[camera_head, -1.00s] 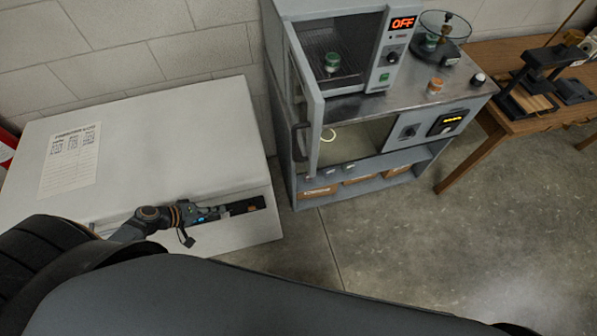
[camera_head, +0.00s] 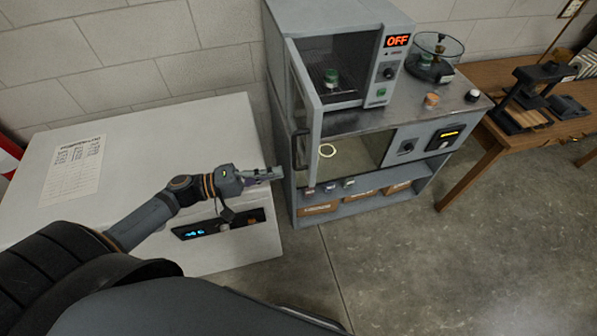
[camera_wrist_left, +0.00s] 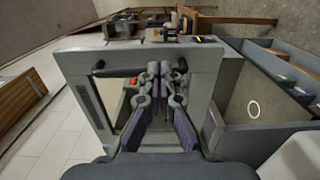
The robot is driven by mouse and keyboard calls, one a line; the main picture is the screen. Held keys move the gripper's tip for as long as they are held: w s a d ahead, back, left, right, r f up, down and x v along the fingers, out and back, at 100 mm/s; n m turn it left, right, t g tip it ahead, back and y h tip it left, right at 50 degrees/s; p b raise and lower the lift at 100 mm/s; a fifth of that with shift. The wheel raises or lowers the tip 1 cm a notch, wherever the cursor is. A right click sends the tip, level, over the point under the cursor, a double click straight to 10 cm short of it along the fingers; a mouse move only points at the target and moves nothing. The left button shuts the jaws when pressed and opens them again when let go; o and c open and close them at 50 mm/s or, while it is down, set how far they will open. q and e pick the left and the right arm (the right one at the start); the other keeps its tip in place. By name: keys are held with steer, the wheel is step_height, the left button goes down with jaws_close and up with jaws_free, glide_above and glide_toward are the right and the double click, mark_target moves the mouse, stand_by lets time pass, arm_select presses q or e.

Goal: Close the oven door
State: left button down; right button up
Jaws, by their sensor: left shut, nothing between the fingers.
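The oven (camera_head: 345,40) stands on a metal-topped cabinet, with its red display reading OFF. Its door (camera_head: 307,95) is open, hanging from the left side and swung out toward me. A dark handle (camera_head: 297,150) is on the door's outer edge. A small green-topped jar (camera_head: 330,78) stands inside the oven. My left gripper (camera_head: 276,173) is shut and empty, just left of the door's handle and a little lower in the picture. It also shows shut in the left wrist view (camera_wrist_left: 166,70), in front of a grey frame. My right gripper is not in view.
A white chest (camera_head: 150,130) with a paper sheet stands at left under my left arm. The metal top (camera_head: 375,115) holds a glass-covered dish (camera_head: 434,58) and an orange jar (camera_head: 431,99). A wooden table (camera_head: 490,75) stands at right. The floor in front is clear.

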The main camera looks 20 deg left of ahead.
mark_target(310, 166)
arm_select(q)
steer(key=p+x, duration=0.1)
steer(key=x, duration=0.4)
steer(key=shift+w+d+r, duration=0.15)
steer(key=shift+w+d, duration=0.15)
steer(key=shift+w+d+p, duration=0.25)
steer(key=shift+d+p, duration=0.05)
steer(key=shift+d, duration=0.15)
